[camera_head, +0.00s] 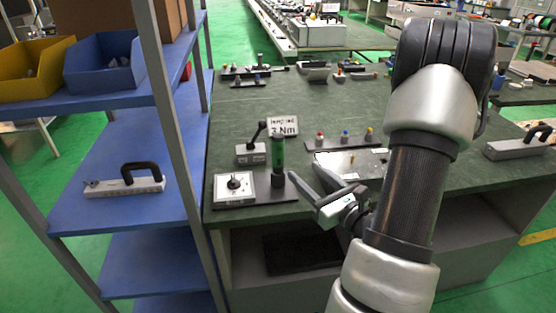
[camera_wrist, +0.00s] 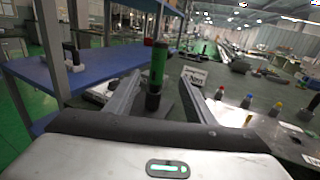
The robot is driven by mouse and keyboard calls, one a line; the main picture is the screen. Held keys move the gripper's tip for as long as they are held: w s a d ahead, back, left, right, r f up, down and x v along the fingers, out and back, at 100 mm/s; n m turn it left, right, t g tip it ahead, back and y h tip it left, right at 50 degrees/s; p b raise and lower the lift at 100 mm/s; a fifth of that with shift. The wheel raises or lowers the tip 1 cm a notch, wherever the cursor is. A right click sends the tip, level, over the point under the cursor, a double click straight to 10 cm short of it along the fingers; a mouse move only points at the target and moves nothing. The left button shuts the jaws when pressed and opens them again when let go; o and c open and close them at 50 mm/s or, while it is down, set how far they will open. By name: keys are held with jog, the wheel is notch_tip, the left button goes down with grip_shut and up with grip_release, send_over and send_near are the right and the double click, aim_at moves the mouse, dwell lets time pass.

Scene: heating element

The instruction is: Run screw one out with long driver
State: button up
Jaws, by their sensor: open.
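A green-handled driver with a dark top and base (camera_head: 277,152) stands upright at the front left of the workbench. It also stands in the middle of the wrist view (camera_wrist: 158,66). I cannot tell for sure that it is the long driver. My gripper (camera_head: 306,172) is open and empty, just right of the driver and apart from it. In the wrist view the driver shows between the two spread fingers, beyond them. A flat silver unit (camera_head: 352,164) lies on the bench behind my arm, which partly hides it. I cannot make out screw one.
A white box with a black knob (camera_head: 235,188) sits left of the driver. A lever device (camera_head: 252,150) and a "3 Nm" sign (camera_head: 284,126) stand behind it. A rack with red, blue and yellow caps (camera_head: 344,140) lies right. A blue shelf (camera_head: 120,215) borders the left.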

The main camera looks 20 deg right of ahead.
aim_at(281, 150)
jog(key=w+b, duration=0.2)
jog(key=w, duration=0.1)
jog(key=w+b, duration=0.1)
jog(key=w, duration=0.1)
jog(key=w+a+b, duration=0.1)
jog(key=w+b, duration=0.1)
jog(key=w, duration=0.1)
jog(key=shift+w+a+b, duration=0.1)
jog(key=shift+w+b, duration=0.2)
jog(key=shift+w+a+r+b, duration=0.1)
jog(key=shift+w+a+b, duration=0.1)
jog(key=shift+w, duration=1.2)
jog(key=shift+w+a+r+b, duration=0.1)
jog(key=shift+w+a+b, duration=0.1)
jog(key=shift+w, duration=1.15)
grip_shut()
